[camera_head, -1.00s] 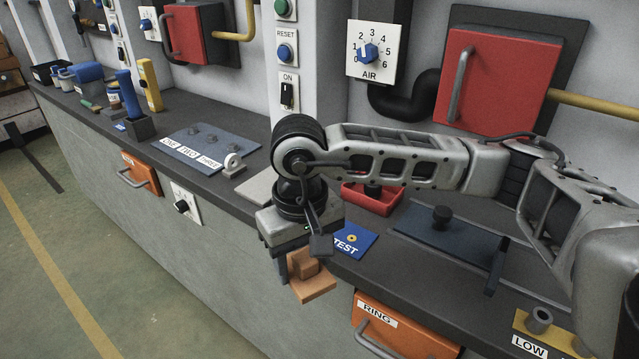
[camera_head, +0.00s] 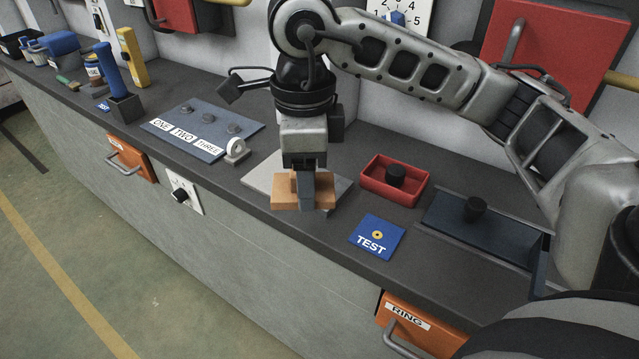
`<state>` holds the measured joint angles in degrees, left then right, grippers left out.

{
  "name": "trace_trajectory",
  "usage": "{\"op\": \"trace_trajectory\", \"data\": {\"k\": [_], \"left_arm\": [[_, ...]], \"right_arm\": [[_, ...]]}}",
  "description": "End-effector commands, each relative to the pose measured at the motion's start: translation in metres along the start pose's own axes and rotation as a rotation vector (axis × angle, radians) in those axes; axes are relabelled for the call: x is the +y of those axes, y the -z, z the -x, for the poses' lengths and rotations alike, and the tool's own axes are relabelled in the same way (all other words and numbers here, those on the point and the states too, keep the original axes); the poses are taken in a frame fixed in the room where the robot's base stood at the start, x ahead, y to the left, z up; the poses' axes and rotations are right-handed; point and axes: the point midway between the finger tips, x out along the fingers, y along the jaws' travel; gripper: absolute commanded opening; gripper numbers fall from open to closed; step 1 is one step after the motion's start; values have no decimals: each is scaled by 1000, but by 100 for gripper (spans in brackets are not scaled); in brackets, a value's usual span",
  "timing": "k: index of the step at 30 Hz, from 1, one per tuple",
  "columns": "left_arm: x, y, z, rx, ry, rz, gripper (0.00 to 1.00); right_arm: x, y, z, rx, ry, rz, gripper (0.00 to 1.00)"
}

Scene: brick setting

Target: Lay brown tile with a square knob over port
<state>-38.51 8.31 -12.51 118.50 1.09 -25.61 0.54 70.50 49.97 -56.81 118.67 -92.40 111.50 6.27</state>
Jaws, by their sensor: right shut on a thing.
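My right gripper (camera_head: 308,180) points down and is shut on the square knob of the brown tile (camera_head: 287,199). The tile is held level over a flat light-grey plate (camera_head: 339,191) on the dark bench. The tile and gripper cover the plate's middle and part of its front edge. I cannot tell whether the tile touches the plate. No port shows; if the plate has one, it is hidden. My left gripper is not in view.
A red tray (camera_head: 417,192) with a black knob stands right of the plate. A blue TEST card (camera_head: 370,246) lies in front of it.

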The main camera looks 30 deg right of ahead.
Motion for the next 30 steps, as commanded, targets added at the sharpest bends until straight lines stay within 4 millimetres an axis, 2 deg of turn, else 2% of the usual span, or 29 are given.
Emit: {"op": "trace_trajectory", "data": {"k": [3, 6, 10, 13, 17, 24, 30], "left_arm": [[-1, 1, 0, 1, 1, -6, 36], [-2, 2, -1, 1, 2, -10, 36], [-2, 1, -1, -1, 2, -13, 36], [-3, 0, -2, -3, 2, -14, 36], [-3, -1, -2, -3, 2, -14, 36], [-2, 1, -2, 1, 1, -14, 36], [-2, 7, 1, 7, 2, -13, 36]], "right_arm": [[1, 4, 13, -1, 3, -277, 25], [2, 7, 20, 0, 6, -452, 25], [2, 9, 24, 0, 6, -585, 25], [-5, 10, 22, 1, 4, -627, 25], [-30, 14, 10, 3, 2, -637, 25], [-89, 21, -16, 3, 1, -633, 25], [-117, 25, -50, 3, 4, -630, 25]]}}
